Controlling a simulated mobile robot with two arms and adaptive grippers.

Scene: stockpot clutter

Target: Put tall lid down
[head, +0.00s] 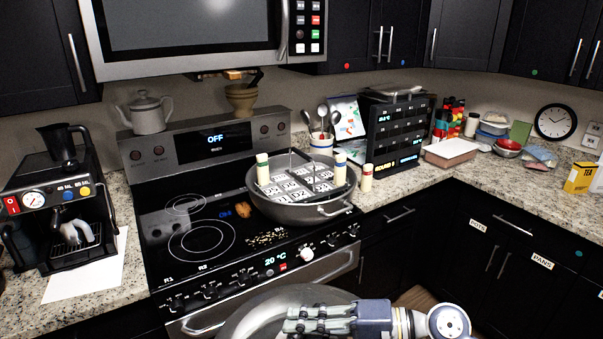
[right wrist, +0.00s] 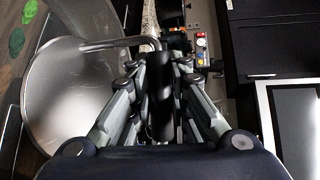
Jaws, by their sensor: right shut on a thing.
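The tall lid (head: 255,312) is a large grey metal disc at the bottom edge of the head view, partly cut off. In the right wrist view the lid (right wrist: 65,95) fills the left side, with a bent metal bar leading to a dark grip (right wrist: 160,95). My right gripper (head: 298,320) is shut on this handle, which shows between the fingers (right wrist: 160,75) in the wrist view. The lid is held in front of the stove, apart from the cooktop. My left gripper is not in view.
A wide grey pot (head: 318,213) stands at the cooktop's right, with labelled tiles on top and small cream-coloured pieces around it. The cooktop's left burners (head: 200,240) are mostly clear. A coffee machine (head: 62,215) stands left. The right counter (head: 400,196) has bare room near its front.

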